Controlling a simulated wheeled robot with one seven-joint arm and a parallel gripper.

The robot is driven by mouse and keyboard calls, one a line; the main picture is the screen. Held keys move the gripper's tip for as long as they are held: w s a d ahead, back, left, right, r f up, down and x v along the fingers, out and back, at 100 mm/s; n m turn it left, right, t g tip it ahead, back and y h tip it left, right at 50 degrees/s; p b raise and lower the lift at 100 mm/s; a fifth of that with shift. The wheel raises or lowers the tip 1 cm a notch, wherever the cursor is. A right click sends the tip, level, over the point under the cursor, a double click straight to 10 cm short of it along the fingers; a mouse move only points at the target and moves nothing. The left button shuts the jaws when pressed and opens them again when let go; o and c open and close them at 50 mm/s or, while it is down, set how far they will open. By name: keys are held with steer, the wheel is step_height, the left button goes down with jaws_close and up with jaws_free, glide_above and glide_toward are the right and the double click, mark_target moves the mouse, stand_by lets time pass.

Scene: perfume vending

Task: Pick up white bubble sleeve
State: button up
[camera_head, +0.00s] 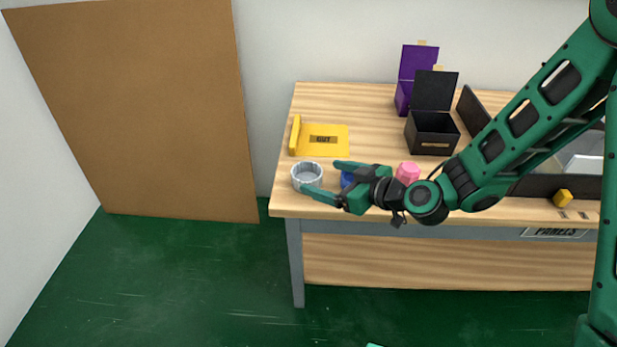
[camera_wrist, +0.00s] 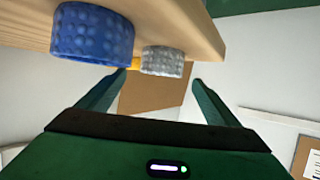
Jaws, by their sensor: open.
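The white bubble sleeve (camera_head: 307,177) is a pale grey-white ring with an open top. It stands upright near the left front corner of the wooden table. It also shows in the wrist view (camera_wrist: 162,61), bumpy and ahead of my fingertips, roughly between them. My gripper (camera_head: 324,177) is open and empty, pointing left with its fingers spread just right of the sleeve. Whether a finger touches the sleeve I cannot tell. The fingers also show in the wrist view (camera_wrist: 159,79).
A blue bubble sleeve (camera_wrist: 92,32) is close beside my gripper, partly hidden in the head view. A pink sleeve (camera_head: 408,172) stands behind my wrist. A yellow holder (camera_head: 335,139), black box (camera_head: 432,140) and purple box (camera_head: 417,63) stand farther back on the table (camera_head: 370,110).

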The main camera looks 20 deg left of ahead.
mark_target(298, 170)
steer(key=shift+x, duration=3.35)
steer(key=shift+a+r, duration=0.1)
steer(key=shift+r, duration=0.05)
steer(key=shift+s, duration=0.1)
steer(key=shift+c, duration=0.3)
steer(key=c, duration=1)
